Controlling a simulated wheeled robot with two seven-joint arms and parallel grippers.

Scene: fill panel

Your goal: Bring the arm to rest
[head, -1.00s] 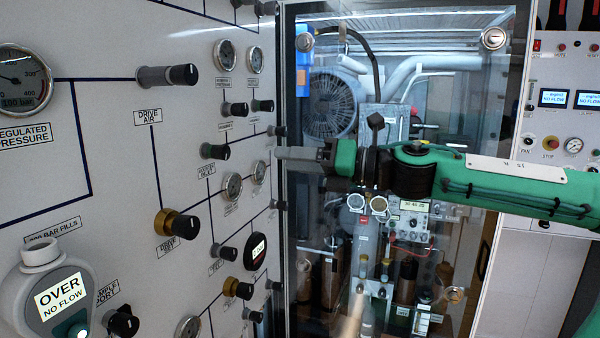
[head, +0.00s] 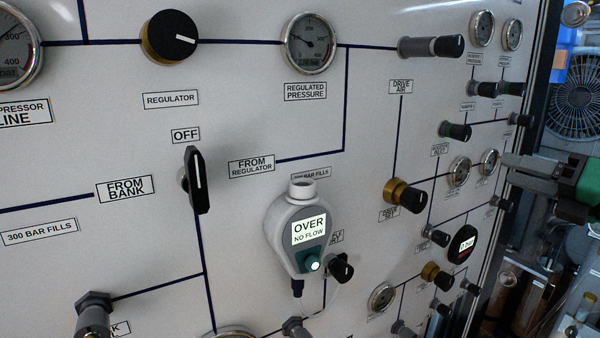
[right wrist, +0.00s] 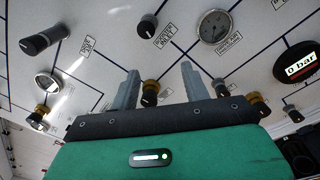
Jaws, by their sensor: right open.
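My right gripper (head: 510,165) shows at the right edge of the head view, its grey fingers pointing left toward the panel's right edge. The green arm body behind it is cut off by the frame. In the right wrist view, its two fingers (right wrist: 160,85) stand apart with nothing between them, in front of the fill panel (right wrist: 120,40). I cannot tell the exact gap between the fingertips and the panel. My left gripper is not in view.
The white fill panel (head: 110,120) carries several knobs and gauges. A regulator knob (head: 169,37), an OFF selector handle (head: 196,180) and a grey gas monitor (head: 300,232) reading OVER, NO FLOW stick out. A fan (head: 580,97) shows in the bay at right.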

